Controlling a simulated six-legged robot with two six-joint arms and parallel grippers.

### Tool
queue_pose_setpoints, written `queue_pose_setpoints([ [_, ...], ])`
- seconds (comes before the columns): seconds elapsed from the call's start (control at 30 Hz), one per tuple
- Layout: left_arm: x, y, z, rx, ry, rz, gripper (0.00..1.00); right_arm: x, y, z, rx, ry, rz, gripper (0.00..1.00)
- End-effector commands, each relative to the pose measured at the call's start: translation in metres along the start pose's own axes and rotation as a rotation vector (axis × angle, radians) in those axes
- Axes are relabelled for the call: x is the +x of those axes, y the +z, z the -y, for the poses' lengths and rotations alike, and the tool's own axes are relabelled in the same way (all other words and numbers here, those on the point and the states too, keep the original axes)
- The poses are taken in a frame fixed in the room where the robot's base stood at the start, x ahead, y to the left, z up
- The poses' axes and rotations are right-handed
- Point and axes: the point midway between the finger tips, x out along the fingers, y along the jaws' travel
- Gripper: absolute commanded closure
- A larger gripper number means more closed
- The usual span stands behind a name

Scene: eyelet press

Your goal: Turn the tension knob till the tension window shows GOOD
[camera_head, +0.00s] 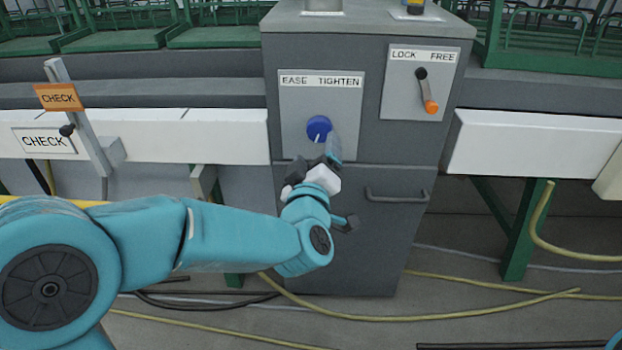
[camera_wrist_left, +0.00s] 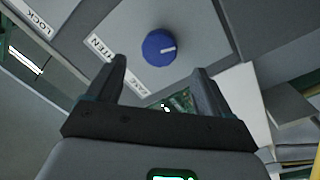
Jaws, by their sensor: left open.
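The tension knob (camera_head: 319,127) is blue and round, with a white pointer mark pointing roughly down in the head view. It sits on a light plate under an EASE TIGHTEN label (camera_head: 321,80) on the grey cabinet. In the left wrist view the knob (camera_wrist_left: 159,47) shows just beyond the fingertips, between them. My left gripper (camera_head: 316,162) is open and empty, just below the knob; I see no contact. Its open fingers show in the wrist view (camera_wrist_left: 160,68). An orange sign (camera_head: 59,97) and a white sign (camera_head: 44,141) at left both read CHECK; neither shows GOOD. My right gripper is out of view.
A lever with an orange tip (camera_head: 430,105) sits under a LOCK FREE label, right of the knob. A door handle (camera_head: 397,195) sticks out lower on the cabinet (camera_head: 360,255). A post (camera_head: 83,120) stands by the signs. Hoses (camera_head: 450,313) lie on the floor.

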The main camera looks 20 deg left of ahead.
Motion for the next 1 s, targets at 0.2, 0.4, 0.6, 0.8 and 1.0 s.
queue_pose_setpoints([
  [0.2,-0.058,-0.001,-0.003,0.002,0.004,0.004,0.19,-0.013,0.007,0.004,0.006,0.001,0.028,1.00],
  [0.4,-0.090,-0.001,-0.002,0.000,0.003,0.002,0.19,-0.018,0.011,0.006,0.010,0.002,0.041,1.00],
  [0.6,-0.100,-0.001,-0.001,0.000,0.002,-0.001,0.19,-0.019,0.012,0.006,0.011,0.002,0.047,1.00],
  [0.8,-0.100,0.000,0.000,0.000,0.001,-0.001,0.19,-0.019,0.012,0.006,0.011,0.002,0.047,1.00],
  [1.0,-0.100,0.000,0.000,0.000,0.001,-0.001,0.19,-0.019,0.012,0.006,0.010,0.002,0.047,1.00],
])
